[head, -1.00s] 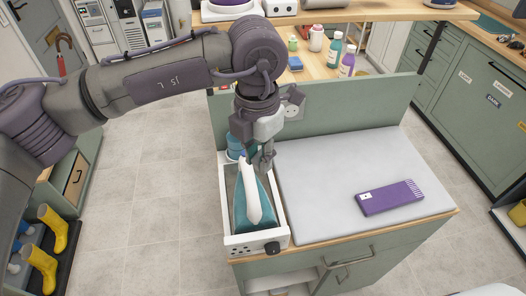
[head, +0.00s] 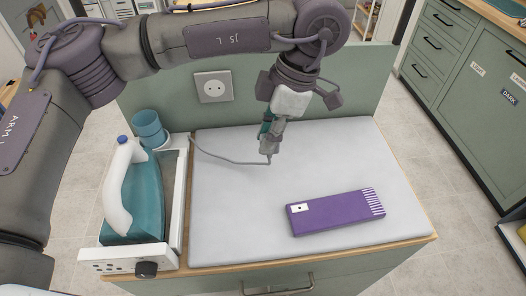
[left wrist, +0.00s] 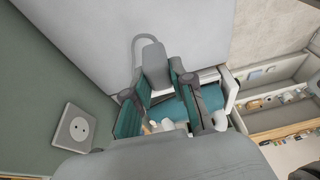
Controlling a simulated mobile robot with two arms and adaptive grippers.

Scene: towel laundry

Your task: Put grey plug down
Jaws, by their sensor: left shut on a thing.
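My left gripper (head: 269,136) is shut on the grey plug (head: 268,149), over the back middle of the pale grey pad (head: 225,205). The plug also shows between the teal-lined fingers in the left wrist view (left wrist: 155,64). Whether the plug touches the pad, I cannot tell. Its grey cord (head: 228,160) runs left from the plug toward the teal and white iron (head: 145,195). The iron stands in a white-edged tray at the left. My right gripper is not in view.
A wall socket (head: 213,87), empty, is on the green back panel; it also shows in the left wrist view (left wrist: 74,128). A purple box (head: 335,212) lies on the pad's front right. A blue cup (head: 148,128) stands behind the iron. The pad's left front is clear.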

